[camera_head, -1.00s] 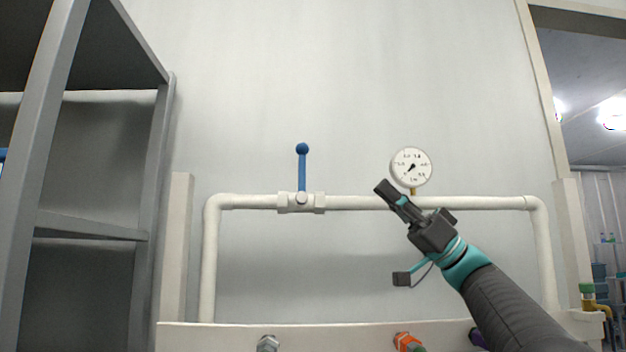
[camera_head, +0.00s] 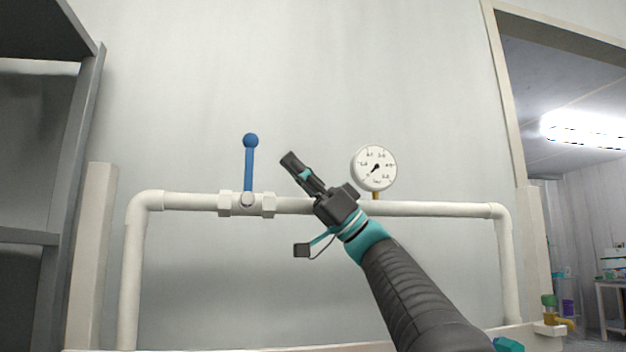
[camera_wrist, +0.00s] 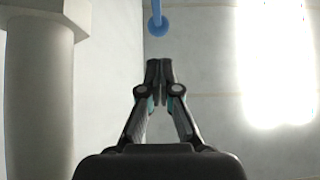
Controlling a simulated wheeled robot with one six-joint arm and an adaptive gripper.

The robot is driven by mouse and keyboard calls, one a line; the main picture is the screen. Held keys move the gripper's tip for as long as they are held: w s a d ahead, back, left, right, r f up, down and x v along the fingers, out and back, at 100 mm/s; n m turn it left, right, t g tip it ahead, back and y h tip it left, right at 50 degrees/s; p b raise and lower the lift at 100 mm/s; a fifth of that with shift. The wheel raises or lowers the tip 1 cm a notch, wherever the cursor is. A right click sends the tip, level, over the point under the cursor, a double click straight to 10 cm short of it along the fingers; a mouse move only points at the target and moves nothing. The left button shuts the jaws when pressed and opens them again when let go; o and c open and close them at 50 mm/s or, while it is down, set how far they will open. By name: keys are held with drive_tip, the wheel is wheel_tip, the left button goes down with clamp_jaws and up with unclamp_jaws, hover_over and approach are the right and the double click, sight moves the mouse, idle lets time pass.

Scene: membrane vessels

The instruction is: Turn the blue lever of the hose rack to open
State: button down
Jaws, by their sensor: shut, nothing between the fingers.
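The blue lever (camera_head: 249,164) stands upright on a white valve (camera_head: 246,203) in the white pipe (camera_head: 430,209) of the hose rack. It has a round ball at its top end. My gripper (camera_head: 289,160) is to the right of the lever, near the height of the ball, with a gap between them in the head view. Its fingers are shut and empty. In the wrist view the blue lever (camera_wrist: 157,22) shows at the top centre, ahead of my fingertips (camera_wrist: 159,64) and apart from them. The valve is not clearly seen in the wrist view.
A round pressure gauge (camera_head: 374,168) sits on the pipe to the right of my gripper. A grey shelf (camera_head: 70,190) stands at the left. A doorway (camera_head: 508,110) opens at the right. The wall above the pipe is bare.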

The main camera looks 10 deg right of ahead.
sight(249, 168)
drive_tip(key=shift+a+r, duration=0.15)
drive_tip(key=shift+a, duration=2)
